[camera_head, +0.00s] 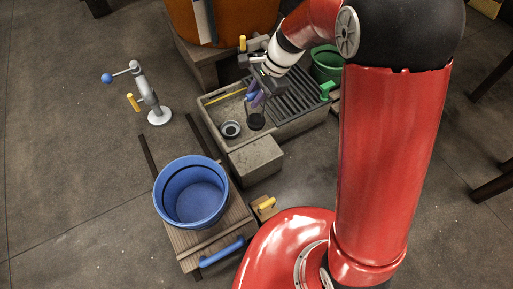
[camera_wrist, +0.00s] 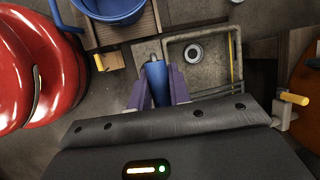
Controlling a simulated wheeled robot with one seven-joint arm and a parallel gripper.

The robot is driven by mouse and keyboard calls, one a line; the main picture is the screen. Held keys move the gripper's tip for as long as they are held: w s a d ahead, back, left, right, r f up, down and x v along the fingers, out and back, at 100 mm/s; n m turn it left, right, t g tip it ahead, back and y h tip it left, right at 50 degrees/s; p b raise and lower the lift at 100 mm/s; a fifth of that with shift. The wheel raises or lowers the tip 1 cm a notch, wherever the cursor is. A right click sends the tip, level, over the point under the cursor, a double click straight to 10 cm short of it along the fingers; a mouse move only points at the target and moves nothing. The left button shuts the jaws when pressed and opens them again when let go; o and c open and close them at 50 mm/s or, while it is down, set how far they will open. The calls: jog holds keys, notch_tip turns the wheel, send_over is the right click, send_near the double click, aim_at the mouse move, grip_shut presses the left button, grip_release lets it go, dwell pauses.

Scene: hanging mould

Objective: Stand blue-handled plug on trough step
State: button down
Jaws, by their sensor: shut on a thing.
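The blue-handled plug shows its blue handle (camera_wrist: 157,82) between the purple fingers of my gripper (camera_wrist: 157,88) in the wrist view. In the head view my gripper (camera_head: 257,98) is over the stone trough (camera_head: 212,112), shut on the blue handle (camera_head: 251,90). A dark round piece (camera_head: 255,121), apparently the plug's stopper end, shows below the fingers; whether it touches the trough floor I cannot tell. The trough step (camera_head: 255,158) is a bare grey block at the trough's near end. In the wrist view it is partly hidden behind the handle.
A drain ring (camera_head: 230,129) lies in the basin, left of the dark piece. A slatted grate (camera_head: 297,92) covers the trough's right part. A green bucket (camera_head: 327,65) stands behind. A blue tub (camera_head: 191,191) sits on a wooden stand near the step. A grey crank post (camera_head: 152,98) stands left.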

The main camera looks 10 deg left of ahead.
notch_tip(320, 180, down, 18)
jog(key=b, duration=0.4)
jog(key=shift+f, duration=0.2)
jog(key=shift+f+b, duration=0.15)
jog(key=shift+b, duration=0.2)
jog(key=c, duration=1.8)
grip_release()
jog(key=shift+f, duration=0.1)
jog(key=o, duration=0.5)
jog(key=p, duration=0.3)
send_near(255, 121)
jog(key=f, duration=0.5)
jog(key=shift+w+d+f, duration=0.3)
jog(key=shift+w+d, duration=0.1)
